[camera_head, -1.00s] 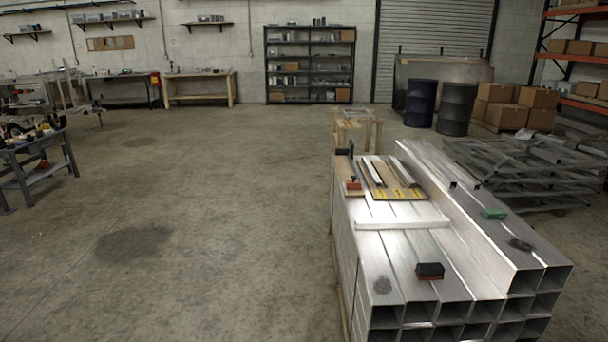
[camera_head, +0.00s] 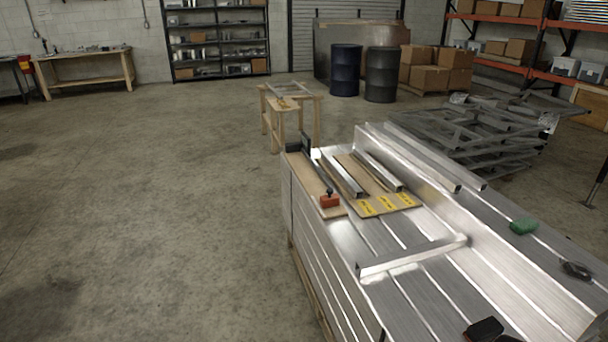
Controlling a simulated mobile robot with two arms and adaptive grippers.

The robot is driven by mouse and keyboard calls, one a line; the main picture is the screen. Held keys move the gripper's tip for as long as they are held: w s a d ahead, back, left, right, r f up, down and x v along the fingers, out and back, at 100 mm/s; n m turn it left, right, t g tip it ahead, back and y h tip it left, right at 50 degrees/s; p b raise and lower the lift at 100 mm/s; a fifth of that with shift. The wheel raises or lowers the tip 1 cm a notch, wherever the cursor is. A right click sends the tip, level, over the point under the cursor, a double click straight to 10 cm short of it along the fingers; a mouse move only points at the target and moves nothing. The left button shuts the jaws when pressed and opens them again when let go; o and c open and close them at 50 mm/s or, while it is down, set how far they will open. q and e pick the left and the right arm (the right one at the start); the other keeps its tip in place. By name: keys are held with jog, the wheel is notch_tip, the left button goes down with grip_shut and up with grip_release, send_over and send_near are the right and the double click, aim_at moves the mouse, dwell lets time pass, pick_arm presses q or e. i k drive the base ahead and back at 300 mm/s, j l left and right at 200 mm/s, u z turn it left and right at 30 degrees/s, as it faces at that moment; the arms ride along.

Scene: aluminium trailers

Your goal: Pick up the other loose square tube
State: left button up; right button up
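A short loose square tube (camera_head: 412,256) lies crosswise on the lower level of the stack of large aluminium tubes (camera_head: 350,298). Two longer thin tubes (camera_head: 409,158) seem to lie lengthwise on the raised right part of the stack. Which tube the task means I cannot tell. Neither of my grippers is in view.
A black-and-orange clamp-like tool (camera_head: 330,200) lies on a board at the stack's left edge. A green block (camera_head: 523,226) and dark pads (camera_head: 484,330) rest on the stack. A wooden sawhorse (camera_head: 282,115) and dark frames (camera_head: 480,130) stand beyond. The floor at left is free.

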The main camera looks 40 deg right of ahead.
aim_at(367, 267)
jog(key=i+z, duration=0.25)
jog(key=i, duration=0.25)
jog(key=i+z, duration=0.2)
jog(key=i, duration=0.3)
jog(key=i+j+z, duration=0.1)
jog(key=i+z, duration=0.15)
jog(key=i, duration=0.25)
jog(key=i+j+z, duration=0.25)
jog(key=i, duration=0.25)
jog(key=i+z, duration=0.15)
jog(key=z, duration=0.3)
jog(key=i+z, duration=0.15)
jog(key=z, duration=0.3)
jog(key=i+j+z, duration=0.1)
jog(key=z, duration=0.3)
jog(key=i+j+z, duration=0.15)
jog(key=z, duration=0.3)
